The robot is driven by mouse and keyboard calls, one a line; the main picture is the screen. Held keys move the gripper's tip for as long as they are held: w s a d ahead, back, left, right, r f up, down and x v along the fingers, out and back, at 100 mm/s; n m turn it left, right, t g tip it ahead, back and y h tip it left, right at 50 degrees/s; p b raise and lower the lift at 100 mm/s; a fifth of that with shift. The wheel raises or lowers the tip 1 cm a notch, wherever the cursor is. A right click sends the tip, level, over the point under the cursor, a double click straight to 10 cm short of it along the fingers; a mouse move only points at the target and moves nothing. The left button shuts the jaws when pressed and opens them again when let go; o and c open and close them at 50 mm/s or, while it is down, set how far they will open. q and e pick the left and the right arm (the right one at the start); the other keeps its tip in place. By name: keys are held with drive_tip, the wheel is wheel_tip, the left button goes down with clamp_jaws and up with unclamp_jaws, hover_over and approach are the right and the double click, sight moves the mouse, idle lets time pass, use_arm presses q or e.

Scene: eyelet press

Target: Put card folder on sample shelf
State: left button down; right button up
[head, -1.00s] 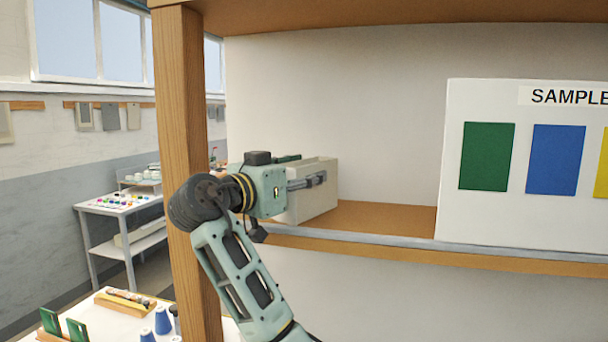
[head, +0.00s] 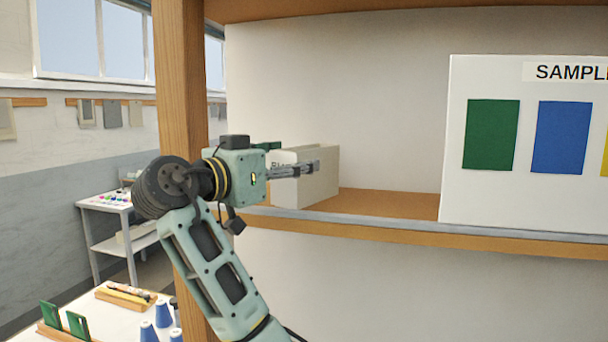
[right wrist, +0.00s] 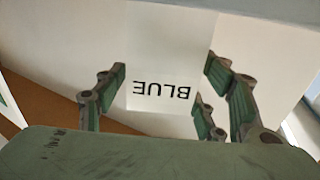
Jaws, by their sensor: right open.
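A pale grey-white box-like folder (head: 322,180) stands on the wooden sample shelf (head: 385,203), near its left end. Part of its dark lettering shows in the head view. In the right wrist view, the word BLUE reads upside down on its white face (right wrist: 165,112). My right gripper (head: 308,168) is at the folder's left front, partly covering it. In the wrist view its green-padded fingers (right wrist: 163,95) are spread apart, one set on each side of the lettered face. I cannot tell whether any finger touches it. My left gripper is not in view.
A white sample board (head: 455,140) with coloured cards stands on the right of the shelf. A wooden post (head: 180,70) rises at the left, close behind my arm. The shelf between folder and board is clear. A table (head: 100,310) with cones and green cards lies lower left.

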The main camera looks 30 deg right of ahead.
drive_tip(key=b+v, duration=0.2)
drive_tip(key=v, duration=0.5)
drive_tip(key=shift+r+b, duration=0.1)
drive_tip(key=shift+b, duration=0.3)
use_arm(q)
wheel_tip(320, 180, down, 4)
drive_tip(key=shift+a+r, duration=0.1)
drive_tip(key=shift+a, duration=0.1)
use_arm(e)
drive_tip(key=shift+a, duration=0.1)
